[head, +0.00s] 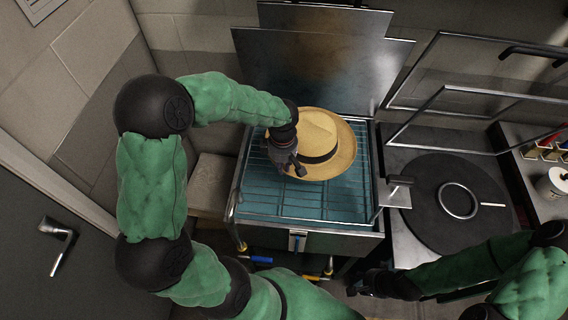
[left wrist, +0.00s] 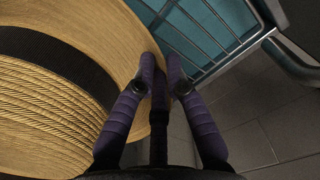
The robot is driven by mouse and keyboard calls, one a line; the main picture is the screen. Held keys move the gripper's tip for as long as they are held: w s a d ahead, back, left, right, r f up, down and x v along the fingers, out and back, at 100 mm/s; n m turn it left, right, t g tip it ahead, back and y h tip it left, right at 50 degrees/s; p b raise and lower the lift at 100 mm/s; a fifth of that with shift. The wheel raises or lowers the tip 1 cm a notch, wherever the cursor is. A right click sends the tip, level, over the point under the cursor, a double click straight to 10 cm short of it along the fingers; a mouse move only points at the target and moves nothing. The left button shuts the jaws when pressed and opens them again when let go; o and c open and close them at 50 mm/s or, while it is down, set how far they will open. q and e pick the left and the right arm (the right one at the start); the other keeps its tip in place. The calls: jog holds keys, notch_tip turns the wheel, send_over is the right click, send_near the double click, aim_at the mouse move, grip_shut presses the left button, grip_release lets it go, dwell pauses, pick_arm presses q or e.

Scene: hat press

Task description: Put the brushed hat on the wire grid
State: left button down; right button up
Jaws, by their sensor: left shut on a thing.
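The straw hat (head: 319,130) with a dark band is crown up over the back right part of the wire grid (head: 262,207). I cannot tell whether its brim touches the wires. My left gripper (head: 297,168) is at the left front edge of the brim.
The grid tops a blue-green basin with a metal rim (head: 310,226). An upright metal panel (head: 330,65) stands behind it. To the right are a round black plate (head: 440,215) with a ring and a raised wire frame (head: 480,110). The front left of the grid is bare.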

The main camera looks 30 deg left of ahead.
pick_arm(q)
jog(key=shift+f+b, duration=0.3)
jog(key=shift+f, duration=0.6)
